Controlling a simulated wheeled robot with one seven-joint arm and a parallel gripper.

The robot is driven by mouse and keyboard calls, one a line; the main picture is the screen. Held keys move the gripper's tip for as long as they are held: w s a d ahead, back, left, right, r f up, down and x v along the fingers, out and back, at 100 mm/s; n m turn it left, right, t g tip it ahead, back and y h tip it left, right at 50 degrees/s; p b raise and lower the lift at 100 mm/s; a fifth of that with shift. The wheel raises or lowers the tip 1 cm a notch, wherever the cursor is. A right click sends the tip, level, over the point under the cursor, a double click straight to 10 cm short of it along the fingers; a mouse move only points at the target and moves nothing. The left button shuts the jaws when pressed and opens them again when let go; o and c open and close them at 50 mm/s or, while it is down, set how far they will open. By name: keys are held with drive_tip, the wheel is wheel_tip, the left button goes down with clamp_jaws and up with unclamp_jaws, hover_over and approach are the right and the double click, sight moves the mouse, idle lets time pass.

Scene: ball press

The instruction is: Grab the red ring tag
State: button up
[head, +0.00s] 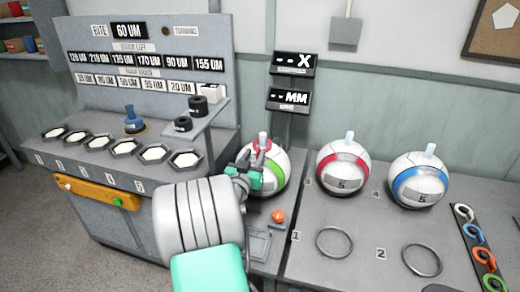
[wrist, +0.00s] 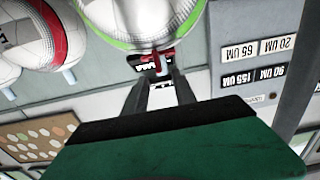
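A red ring tag (head: 262,144) sits around the pale peg on top of the green-striped ball (head: 275,178) in the head view. It also shows as a small red shape (wrist: 164,63) beyond my fingertips in the wrist view, which looks upside down. My gripper (head: 250,160) is at the upper left side of that ball, close to the ring. In the wrist view my gripper's two dark fingers (wrist: 161,78) stand apart with a gap between them, and their tips are near the peg and ring. I cannot tell whether they touch it. My arm hides the ball's lower left.
A red-striped ball (head: 343,168) and a blue-striped ball (head: 418,180) stand to the right. Several coloured ring tags lie on a black strip (head: 476,243). Two empty metal rings (head: 333,242) lie in front.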

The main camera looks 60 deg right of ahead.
sight(259, 148)
drive_tip(key=d, duration=0.3)
drive_tip(key=d+p, duration=0.1)
drive_tip(key=shift+w+d, duration=0.2)
drive_tip(key=shift+w, duration=0.15)
drive_tip(key=shift+c, duration=0.3)
drive_tip(key=shift+a, duration=0.1)
clamp_jaws()
